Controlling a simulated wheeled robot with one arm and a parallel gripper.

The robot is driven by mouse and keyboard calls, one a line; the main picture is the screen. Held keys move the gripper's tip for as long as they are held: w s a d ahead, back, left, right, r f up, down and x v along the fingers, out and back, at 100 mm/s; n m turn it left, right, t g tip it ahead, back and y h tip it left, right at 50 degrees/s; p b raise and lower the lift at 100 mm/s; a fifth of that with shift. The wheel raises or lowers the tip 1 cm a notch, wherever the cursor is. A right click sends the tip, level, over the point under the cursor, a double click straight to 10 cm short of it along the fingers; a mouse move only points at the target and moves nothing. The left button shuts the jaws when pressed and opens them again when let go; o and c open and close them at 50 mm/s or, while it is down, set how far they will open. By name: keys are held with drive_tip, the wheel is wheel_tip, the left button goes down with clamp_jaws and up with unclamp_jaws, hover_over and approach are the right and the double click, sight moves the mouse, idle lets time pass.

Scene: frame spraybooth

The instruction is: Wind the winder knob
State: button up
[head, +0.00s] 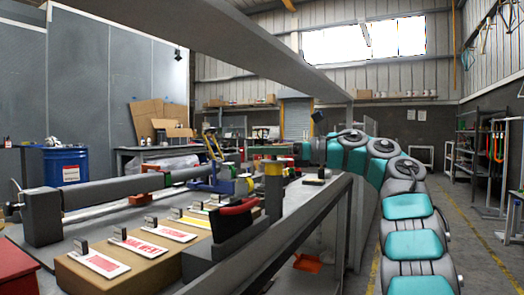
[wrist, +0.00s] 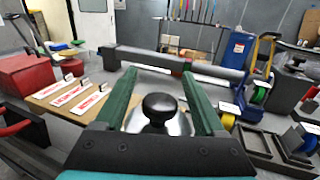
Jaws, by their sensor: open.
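A round black knob (wrist: 159,106) on a shiny silver dome (wrist: 172,124) shows in the wrist view and looks like the winder knob. It appears between the two green fingers of my gripper (wrist: 160,70), nearer their base than their tips. The fingers are apart, with a gap on each side of the knob in the picture. Whether the knob is at finger height or below is hard to tell. In the head view my gripper (head: 254,150) reaches left over the bench, above a yellow cylinder (head: 273,184). I cannot make out the knob there.
A wooden board (head: 135,270) with red-and-white labels lies on the bench. A red-handled lever (head: 238,207) stands on a dark block at the near edge. A long grey beam (head: 110,189) lies behind. A blue drum (head: 66,167) stands at the left. The right-hand floor is open.

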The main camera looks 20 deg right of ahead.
drive_tip(key=v, duration=0.7)
drive_tip(key=shift+s+d, duration=0.2)
drive_tip(key=shift+d, duration=0.2)
idle(0.3)
